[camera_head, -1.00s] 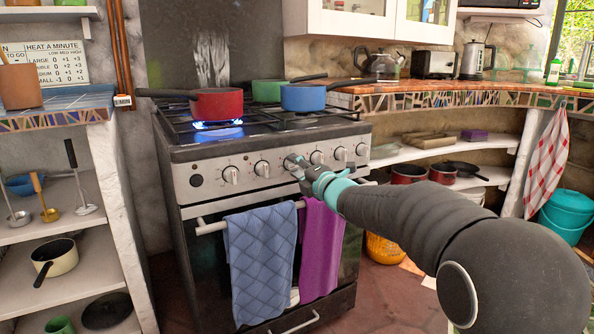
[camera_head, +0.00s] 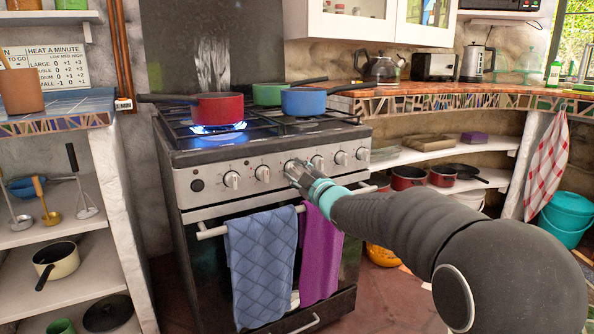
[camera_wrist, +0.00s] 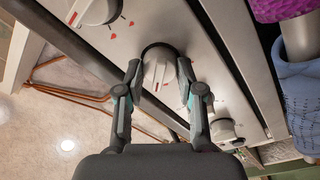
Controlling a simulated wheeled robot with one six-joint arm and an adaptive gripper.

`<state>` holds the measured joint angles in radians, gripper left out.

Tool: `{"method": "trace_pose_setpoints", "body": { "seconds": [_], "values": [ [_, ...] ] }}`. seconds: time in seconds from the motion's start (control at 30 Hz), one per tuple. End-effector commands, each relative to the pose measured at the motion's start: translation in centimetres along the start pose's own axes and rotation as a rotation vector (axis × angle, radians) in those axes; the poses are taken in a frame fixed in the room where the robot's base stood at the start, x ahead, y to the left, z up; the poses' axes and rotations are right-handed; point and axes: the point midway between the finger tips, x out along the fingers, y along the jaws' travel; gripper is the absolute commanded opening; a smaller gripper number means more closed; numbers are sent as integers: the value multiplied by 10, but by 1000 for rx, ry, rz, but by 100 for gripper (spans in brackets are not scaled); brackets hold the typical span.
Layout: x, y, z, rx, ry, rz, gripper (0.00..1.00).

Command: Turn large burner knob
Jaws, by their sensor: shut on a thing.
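The stove's front panel (camera_head: 212,187) carries a row of silver-white knobs. The frames do not show which knob is labelled large. The first knob (camera_head: 232,180) and second knob (camera_head: 262,171) are free to the left. A blue flame (camera_head: 217,128) burns under the red pot (camera_head: 219,107).
A blue towel (camera_head: 260,265) and a purple towel (camera_head: 320,250) hang from the oven rail (camera_head: 212,231) just below my gripper. A blue pot (camera_head: 303,100) and a green pot (camera_head: 267,94) stand on the stove. Another knob (camera_wrist: 223,130) is close beside my right finger.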

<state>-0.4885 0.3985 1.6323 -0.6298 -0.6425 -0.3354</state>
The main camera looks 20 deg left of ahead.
Motion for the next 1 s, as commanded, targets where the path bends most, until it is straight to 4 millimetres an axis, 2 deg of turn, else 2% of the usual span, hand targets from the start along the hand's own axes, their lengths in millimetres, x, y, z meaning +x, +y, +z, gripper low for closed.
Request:
{"method": "trace_pose_setpoints", "body": {
  "seconds": [0.5, 0.73, 1.0],
  "values": [
    [0, 0, -1, 463, -36, 16, 2],
    [0, 0, 0, 605, -46, 21, 2],
    [0, -1, 0, 691, -52, 24, 2]
  ]
}}
